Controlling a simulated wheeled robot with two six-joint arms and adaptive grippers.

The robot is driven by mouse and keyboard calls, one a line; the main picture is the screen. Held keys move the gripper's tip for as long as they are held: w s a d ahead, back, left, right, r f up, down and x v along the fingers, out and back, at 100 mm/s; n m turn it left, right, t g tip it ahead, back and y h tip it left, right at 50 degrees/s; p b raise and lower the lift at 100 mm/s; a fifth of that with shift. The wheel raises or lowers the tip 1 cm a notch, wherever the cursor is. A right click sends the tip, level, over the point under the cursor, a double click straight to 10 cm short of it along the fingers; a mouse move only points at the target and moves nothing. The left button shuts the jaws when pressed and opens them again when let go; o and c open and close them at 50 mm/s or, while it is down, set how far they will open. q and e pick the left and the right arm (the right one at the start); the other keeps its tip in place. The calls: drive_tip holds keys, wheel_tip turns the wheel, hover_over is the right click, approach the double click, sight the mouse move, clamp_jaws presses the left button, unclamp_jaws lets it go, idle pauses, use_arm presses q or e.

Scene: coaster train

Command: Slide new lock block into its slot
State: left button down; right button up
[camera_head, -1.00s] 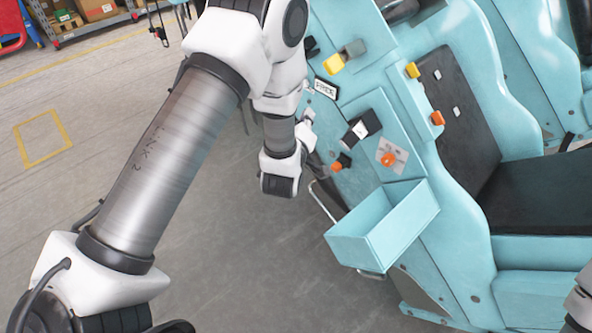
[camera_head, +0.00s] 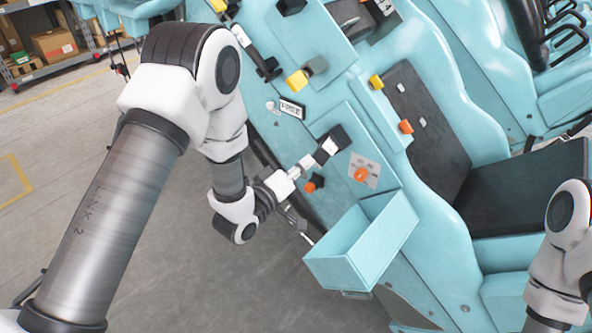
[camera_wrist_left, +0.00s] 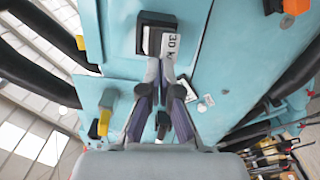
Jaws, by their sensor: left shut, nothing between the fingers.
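A black block-shaped housing (camera_head: 338,138) with a white-labelled block (camera_head: 325,151) at its near end sits on the light-blue side panel of the coaster car. The left wrist view shows the black housing (camera_wrist_left: 150,20) with the white lettered label (camera_wrist_left: 173,44) of the block inside or against it; how deep it sits I cannot tell. My left gripper (camera_head: 308,162) is shut and empty, its fingertips pointing at the white end. In the left wrist view the fingertips (camera_wrist_left: 160,64) are right at that end, touching or nearly so. My right gripper is out of view.
A light-blue open bin (camera_head: 330,268) juts from the panel below. An orange knob (camera_head: 361,174), an orange-ended part (camera_head: 314,183), a small lettered plate (camera_head: 291,109) and a yellow part (camera_head: 297,80) surround the housing. A dark seat (camera_head: 530,190) lies right.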

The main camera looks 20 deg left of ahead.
use_arm(q)
drive_tip(key=shift+x, duration=1.05)
idle(0.7)
drive_tip(key=shift+s, duration=0.15)
drive_tip(key=v, duration=1.4)
